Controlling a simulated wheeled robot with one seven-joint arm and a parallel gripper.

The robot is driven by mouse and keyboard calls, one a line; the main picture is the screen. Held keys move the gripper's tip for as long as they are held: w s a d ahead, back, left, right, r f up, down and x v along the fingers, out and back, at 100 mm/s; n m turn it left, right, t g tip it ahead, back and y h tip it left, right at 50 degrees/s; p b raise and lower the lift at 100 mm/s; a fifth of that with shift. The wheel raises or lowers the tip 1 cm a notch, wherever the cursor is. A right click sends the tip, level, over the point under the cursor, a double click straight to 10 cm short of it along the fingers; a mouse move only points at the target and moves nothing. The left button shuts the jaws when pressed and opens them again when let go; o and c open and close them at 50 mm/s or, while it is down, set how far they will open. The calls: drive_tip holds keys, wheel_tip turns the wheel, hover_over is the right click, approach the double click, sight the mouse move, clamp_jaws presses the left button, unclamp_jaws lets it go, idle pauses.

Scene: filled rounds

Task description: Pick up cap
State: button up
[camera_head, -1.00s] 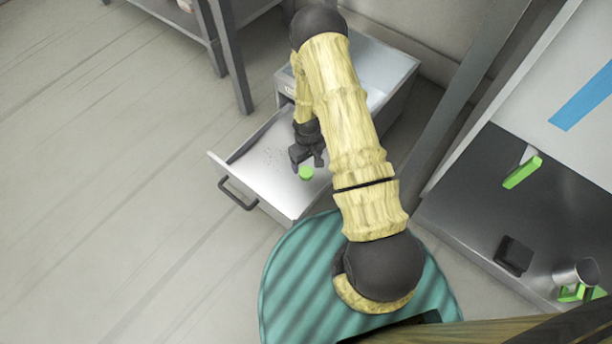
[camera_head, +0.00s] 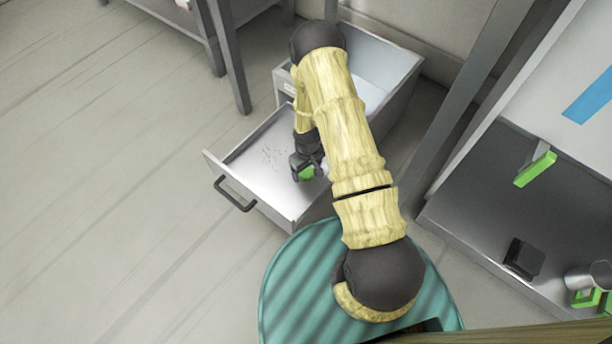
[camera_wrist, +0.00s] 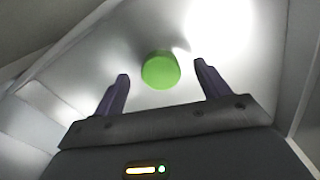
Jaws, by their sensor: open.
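The cap is a round green disc (camera_head: 306,174) inside the open drawer (camera_head: 252,165); my gripper partly covers it in the head view. In the wrist view the cap (camera_wrist: 160,70) lies on the bright metal drawer floor, ahead of my gripper and a little left of centre between the fingers. My gripper (camera_wrist: 162,88) is open and empty, with its two dark purple fingers apart. In the head view my gripper (camera_head: 308,172) reaches down into the drawer, close to the cap. Whether a finger touches the cap cannot be told.
The drawer's front has a dark handle (camera_head: 234,193) and its walls stand around my gripper. A grey bench (camera_head: 510,200) on the right holds a black block (camera_head: 524,258), a green piece (camera_head: 535,168) and a metal cup (camera_head: 590,277). The floor (camera_head: 110,200) at left is clear.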

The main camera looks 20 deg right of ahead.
drive_tip(key=shift+f, duration=0.75)
drive_tip(key=shift+r, duration=0.1)
drive_tip(key=c, duration=1)
